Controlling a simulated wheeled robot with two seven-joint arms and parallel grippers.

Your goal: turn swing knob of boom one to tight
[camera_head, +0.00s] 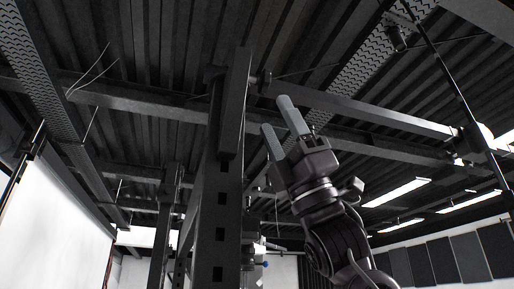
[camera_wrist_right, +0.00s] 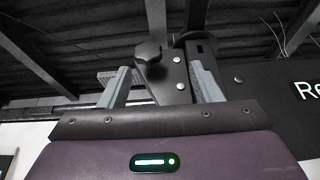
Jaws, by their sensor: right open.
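My right gripper (camera_head: 276,114) is raised beside the dark upright post (camera_head: 218,190), its two grey fingers apart and pointing up. The boom (camera_head: 365,112) runs from the top of the post toward the right, above and behind the gripper. In the right wrist view, a black lobed knob (camera_wrist_right: 150,53) sits on a grey bracket (camera_wrist_right: 174,82) with bright bolts. It appears between the two open fingers of the right gripper (camera_wrist_right: 160,70), beyond their tips; contact is not visible. In the head view the knob is too small and dark to tell. My left gripper is not in view.
A second post (camera_head: 165,225) stands further left. A dark diagonal pole (camera_head: 455,85) crosses at the right. A dark panel with white letters (camera_wrist_right: 305,90) lies right of the fingers in the wrist view. Ceiling beams are overhead. Space right of my gripper looks open.

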